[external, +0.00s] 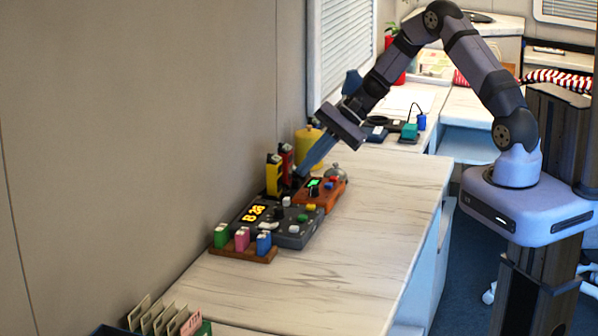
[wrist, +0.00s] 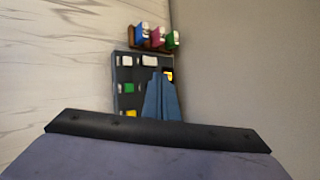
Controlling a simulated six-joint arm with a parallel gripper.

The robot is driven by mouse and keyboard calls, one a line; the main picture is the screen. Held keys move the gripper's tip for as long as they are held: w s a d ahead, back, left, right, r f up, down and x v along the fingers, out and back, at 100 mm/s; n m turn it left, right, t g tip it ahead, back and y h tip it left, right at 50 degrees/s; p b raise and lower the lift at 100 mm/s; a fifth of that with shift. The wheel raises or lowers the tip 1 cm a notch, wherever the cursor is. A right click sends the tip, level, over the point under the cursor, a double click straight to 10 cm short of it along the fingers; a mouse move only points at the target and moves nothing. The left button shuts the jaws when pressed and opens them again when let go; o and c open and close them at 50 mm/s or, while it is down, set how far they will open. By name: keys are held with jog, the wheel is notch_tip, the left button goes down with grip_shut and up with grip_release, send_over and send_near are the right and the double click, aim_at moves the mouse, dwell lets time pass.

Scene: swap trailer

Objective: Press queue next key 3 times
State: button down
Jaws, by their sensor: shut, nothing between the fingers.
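The dark grey queue console (external: 286,240) lies on the counter near the wall, with a lit yellow display (external: 254,213) and several coloured keys. In the wrist view the console (wrist: 124,75) shows white, green (wrist: 129,87) and yellow (wrist: 131,113) keys; labels are too small to read, so I cannot tell which key is queue next. My gripper (external: 300,174) is shut and empty, pointing down beyond the console's far end, near the orange-brown device. In the wrist view its blue fingers (wrist: 158,74) overlap the console and hide part of its keys and display.
An orange-brown device (external: 313,195) with a green screen and a silver bell (external: 335,171) stand by the gripper. Yellow and red holders (external: 274,174) stand by the wall. A wooden rack (external: 242,253) with coloured blocks is at the near end. The counter's right side is clear.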

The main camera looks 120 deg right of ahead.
jog(key=shift+f, duration=0.2)
notch_tip(320, 180, down, 9)
jog(key=b, duration=0.6)
jog(key=shift+r, duration=0.2)
jog(key=shift+f+b, duration=0.1)
jog(key=shift+b, duration=0.3)
dwell(1.7)
jog(key=shift+f+b, duration=0.3)
jog(key=shift+b, duration=0.05)
jog(key=shift+f+b, duration=0.5)
dwell(0.8)
jog(key=shift+r, duration=0.1)
dwell(0.3)
jog(key=shift+r+p, duration=0.65)
jog(key=shift+r, duration=0.2)
jog(key=shift+r+p, duration=1.7)
jog(key=shift+r, duration=0.8)
